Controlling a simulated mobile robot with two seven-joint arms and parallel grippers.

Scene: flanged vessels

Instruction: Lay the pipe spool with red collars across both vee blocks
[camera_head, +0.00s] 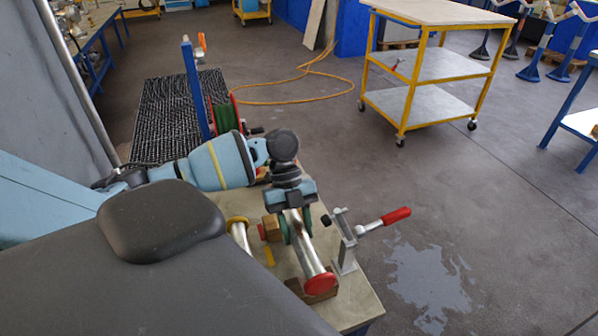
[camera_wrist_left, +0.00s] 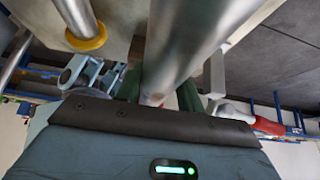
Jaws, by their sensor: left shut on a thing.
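The pipe spool with red collars (camera_head: 302,240) is a shiny metal tube on the workbench. Its near red collar (camera_head: 320,283) shows clearly, and a red end shows partly at the far left. My left gripper (camera_head: 291,200) is shut on the spool from above; the tube also fills the middle of the left wrist view (camera_wrist_left: 185,45). One brown vee block (camera_head: 318,296) is under the near end, and another brown block (camera_head: 271,228) shows beside the gripper, partly hidden. I cannot tell whether the tube touches both. My right gripper is not in view.
Another pipe with yellow collars (camera_head: 239,236) lies left of the spool. A clamp with a red handle (camera_head: 395,216) stands at the bench's right edge. Green parts (camera_head: 307,221) flank the tube. The bench's front corner (camera_head: 358,305) is bare.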

